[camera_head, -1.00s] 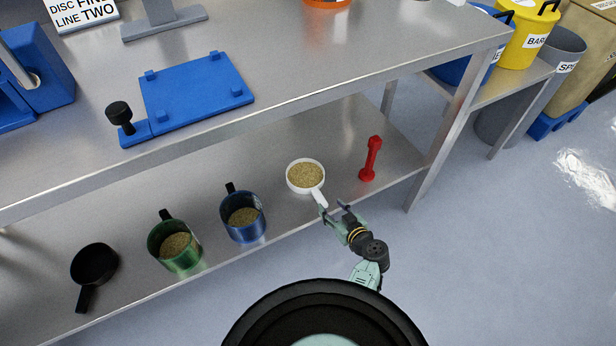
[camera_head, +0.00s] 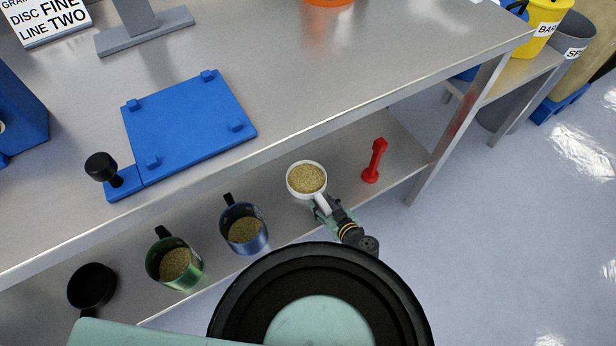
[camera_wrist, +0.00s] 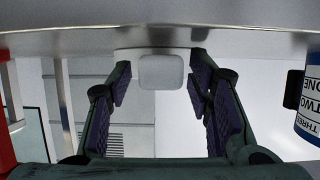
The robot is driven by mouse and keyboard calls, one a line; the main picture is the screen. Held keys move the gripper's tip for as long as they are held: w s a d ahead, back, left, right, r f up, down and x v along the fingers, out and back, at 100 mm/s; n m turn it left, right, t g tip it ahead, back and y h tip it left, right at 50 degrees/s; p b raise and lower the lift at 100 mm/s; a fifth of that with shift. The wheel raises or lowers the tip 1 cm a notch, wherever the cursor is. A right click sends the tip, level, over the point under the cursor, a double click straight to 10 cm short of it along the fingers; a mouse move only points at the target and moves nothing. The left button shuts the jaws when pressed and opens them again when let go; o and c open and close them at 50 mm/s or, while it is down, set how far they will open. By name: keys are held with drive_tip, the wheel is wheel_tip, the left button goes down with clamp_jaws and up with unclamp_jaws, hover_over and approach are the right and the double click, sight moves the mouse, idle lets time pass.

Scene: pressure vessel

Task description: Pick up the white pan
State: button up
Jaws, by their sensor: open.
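The white pan (camera_head: 293,187) holds tan grain and stands on the lower metal shelf, its handle pointing toward the shelf's front edge. My gripper (camera_head: 323,209) is at the handle in the head view. In the wrist view my gripper (camera_wrist: 160,95) is open, with its two dark padded fingers on either side of the pale rounded handle end (camera_wrist: 161,71). A gap shows between the handle and each finger. The rest of the pan is mostly hidden in the wrist view.
A red dumbbell-shaped object (camera_head: 375,160) stands right of the pan. A blue mug (camera_head: 246,241), a green mug (camera_head: 184,278) and a black pan (camera_head: 92,287) stand to the left. The upper tabletop (camera_head: 330,75) overhangs the shelf; a table leg (camera_head: 455,140) is at right.

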drive_tip(key=shift+w+a+f, duration=0.1)
drive_tip(key=shift+w, duration=0.05)
drive_tip(key=shift+c, duration=0.4)
clamp_jaws()
idle(0.4)
